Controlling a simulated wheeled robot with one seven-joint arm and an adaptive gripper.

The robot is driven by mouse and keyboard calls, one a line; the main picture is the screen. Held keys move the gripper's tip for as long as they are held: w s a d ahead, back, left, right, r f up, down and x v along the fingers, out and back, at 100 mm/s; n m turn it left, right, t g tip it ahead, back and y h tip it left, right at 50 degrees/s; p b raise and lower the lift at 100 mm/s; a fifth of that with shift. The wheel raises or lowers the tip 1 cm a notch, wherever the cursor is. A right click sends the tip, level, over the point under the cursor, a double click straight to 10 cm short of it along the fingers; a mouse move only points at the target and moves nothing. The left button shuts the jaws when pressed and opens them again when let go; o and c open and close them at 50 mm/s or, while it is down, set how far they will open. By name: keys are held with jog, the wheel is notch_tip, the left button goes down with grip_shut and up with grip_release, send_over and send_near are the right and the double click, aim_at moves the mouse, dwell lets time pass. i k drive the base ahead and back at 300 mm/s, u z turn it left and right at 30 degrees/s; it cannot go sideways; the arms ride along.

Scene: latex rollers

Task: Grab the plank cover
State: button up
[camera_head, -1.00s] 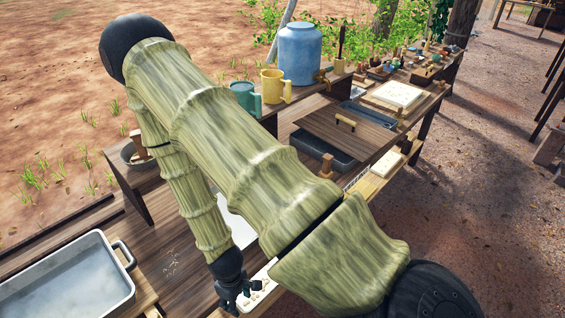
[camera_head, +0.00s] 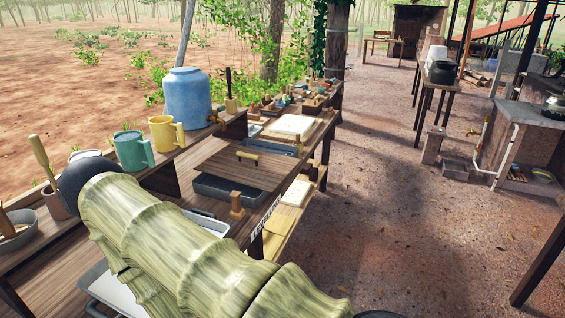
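The plank cover (camera_head: 239,165) is a flat brown wooden board with a light wooden handle (camera_head: 247,156) on top. It lies over a dark grey tray (camera_head: 222,190) on the workbench, right of my arm, and the tray's near part shows uncovered. My bamboo-patterned arm fills the lower left of the head view. My gripper is out of view, so its fingers cannot be seen.
A blue barrel (camera_head: 188,98), yellow mug (camera_head: 166,133) and green mug (camera_head: 132,150) stand on the raised shelf behind the cover. A wooden peg (camera_head: 236,205) stands at the bench's front edge. Open dirt ground (camera_head: 400,220) lies to the right.

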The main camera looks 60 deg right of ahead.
aim_at(266, 171)
jog(key=z, duration=3.2)
jog(key=k, duration=1.7)
jog(key=u, duration=1.15)
jog(key=i, duration=1.7)
